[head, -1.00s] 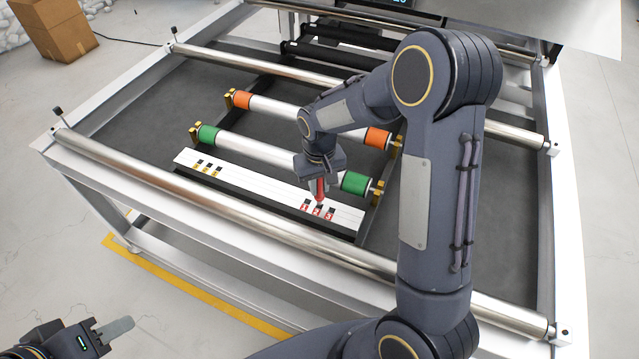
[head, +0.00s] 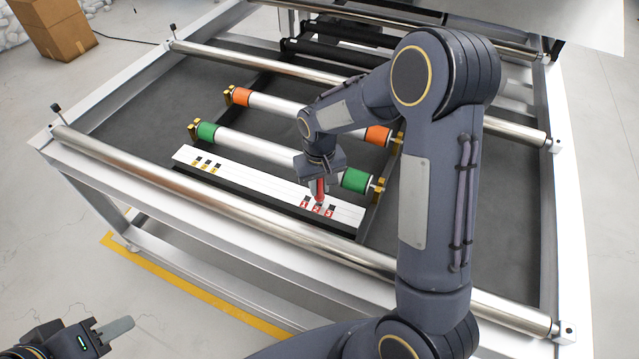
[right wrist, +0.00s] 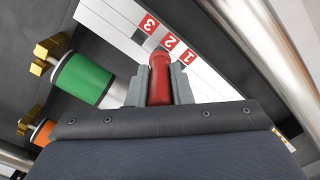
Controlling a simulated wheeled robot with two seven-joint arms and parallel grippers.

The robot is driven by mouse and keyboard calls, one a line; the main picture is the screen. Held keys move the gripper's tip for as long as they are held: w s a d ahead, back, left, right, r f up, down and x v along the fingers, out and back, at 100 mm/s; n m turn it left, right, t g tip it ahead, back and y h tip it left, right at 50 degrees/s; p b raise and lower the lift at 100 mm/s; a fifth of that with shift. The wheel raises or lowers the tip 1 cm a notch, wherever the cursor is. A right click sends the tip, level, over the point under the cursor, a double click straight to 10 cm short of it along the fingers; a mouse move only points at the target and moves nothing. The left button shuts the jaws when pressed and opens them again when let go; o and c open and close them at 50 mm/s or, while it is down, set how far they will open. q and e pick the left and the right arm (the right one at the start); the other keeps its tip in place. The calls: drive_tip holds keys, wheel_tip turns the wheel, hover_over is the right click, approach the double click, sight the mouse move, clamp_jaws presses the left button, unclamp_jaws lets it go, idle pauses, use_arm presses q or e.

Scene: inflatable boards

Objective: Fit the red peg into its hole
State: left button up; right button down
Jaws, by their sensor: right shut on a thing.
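The red peg (right wrist: 160,80) is held between the grey fingers of my right gripper (right wrist: 158,88), which are shut on it. In the head view the peg (head: 320,189) points down over the white strip (head: 255,188), at the red-numbered holes. My right gripper (head: 318,183) is close above the strip there. In the right wrist view the peg's tip is near the red label 2 (right wrist: 170,42), between labels 3 (right wrist: 149,24) and 1 (right wrist: 188,57). I cannot tell whether the tip has entered a hole. My left gripper (head: 118,329) is at the lower left, away from the strip; its jaw state is unclear.
Rollers with green ends (head: 355,180) and orange ends (head: 242,97) lie behind the strip. A long metal roller (head: 200,205) runs in front of it. Yellow-labelled holes (head: 207,163) are at the strip's left end. A cardboard box (head: 57,28) stands on the floor.

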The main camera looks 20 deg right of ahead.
drive_tip(key=shift+f+b, duration=0.95)
drive_tip(key=shift+f, duration=0.25)
drive_tip(key=c, duration=1.2)
unclamp_jaws()
drive_tip(key=shift+r, duration=0.1)
wheel_tip(320, 180, up, 8)
drive_tip(key=shift+f, duration=0.15)
